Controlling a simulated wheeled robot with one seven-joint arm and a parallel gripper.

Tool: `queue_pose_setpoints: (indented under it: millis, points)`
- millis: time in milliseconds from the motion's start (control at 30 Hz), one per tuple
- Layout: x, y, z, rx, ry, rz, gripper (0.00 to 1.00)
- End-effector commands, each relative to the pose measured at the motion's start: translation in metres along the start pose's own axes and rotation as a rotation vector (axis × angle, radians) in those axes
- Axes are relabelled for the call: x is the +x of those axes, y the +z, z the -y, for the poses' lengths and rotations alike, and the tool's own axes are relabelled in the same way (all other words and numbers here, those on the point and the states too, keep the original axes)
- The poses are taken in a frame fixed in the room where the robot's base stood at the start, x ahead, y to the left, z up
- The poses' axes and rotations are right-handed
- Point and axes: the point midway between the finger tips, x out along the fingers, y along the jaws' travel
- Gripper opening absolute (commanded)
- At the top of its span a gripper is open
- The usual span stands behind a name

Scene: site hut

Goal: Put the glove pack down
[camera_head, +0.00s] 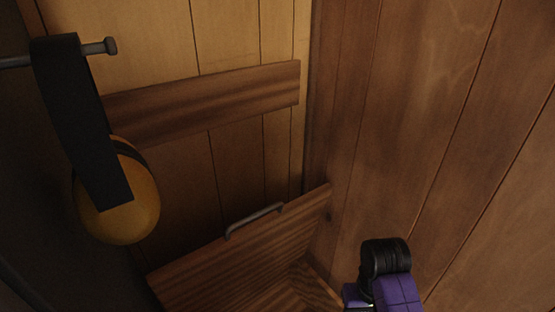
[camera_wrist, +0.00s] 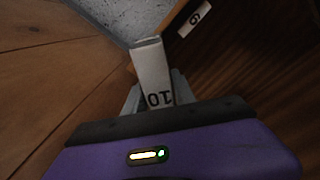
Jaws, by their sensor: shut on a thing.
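A slim white pack with black figures reading like "10" (camera_wrist: 152,68), which I take to be the glove pack, is between the grey fingers of my gripper (camera_wrist: 156,88) in the wrist view. The gripper is shut on it, and its far end sticks out beyond the fingertips. In the head view my purple and black arm shows at the lower right; the fingers and the pack are out of sight there.
A wooden panel with a grey handle (camera_head: 254,220) stands in the corner. A yellow earmuff-like thing with a black band (camera_head: 118,212) hangs from a peg (camera_head: 101,47) at left.

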Motion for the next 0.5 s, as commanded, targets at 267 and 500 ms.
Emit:
queue_pose_setpoints:
  millis: [267, 500]
  points:
    - [-0.049, 0.039, 0.001, 0.002, -0.001, 0.001, 0.00]
    - [-0.063, 0.056, 0.001, 0.003, -0.001, 0.001, 0.00]
